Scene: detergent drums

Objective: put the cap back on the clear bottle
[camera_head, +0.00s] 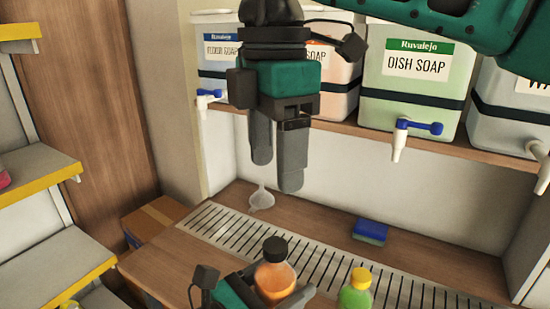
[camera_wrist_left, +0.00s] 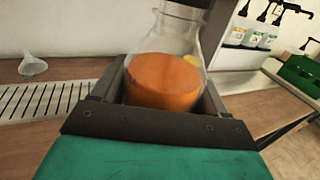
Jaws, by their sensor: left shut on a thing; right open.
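The clear bottle (camera_head: 274,281) holds orange liquid and stands at the front of the counter in the head view. A black cap (camera_head: 275,248) sits at the top of its neck; I cannot tell whether it is screwed tight. My left gripper (camera_head: 268,294) is shut around the bottle's body. The left wrist view shows the bottle (camera_wrist_left: 163,80) upright between the fingers, with a dark edge at the top of the frame. My right gripper (camera_head: 276,174) is open and empty, pointing down, well above and behind the bottle.
A green bottle with a yellow cap (camera_head: 357,289) stands right of the clear bottle. A funnel (camera_head: 262,198) and blue sponge (camera_head: 370,231) lie behind, near the slotted drain (camera_head: 320,262). Detergent drums (camera_head: 415,75) with taps line the shelf above. A cardboard box (camera_head: 155,218) is left.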

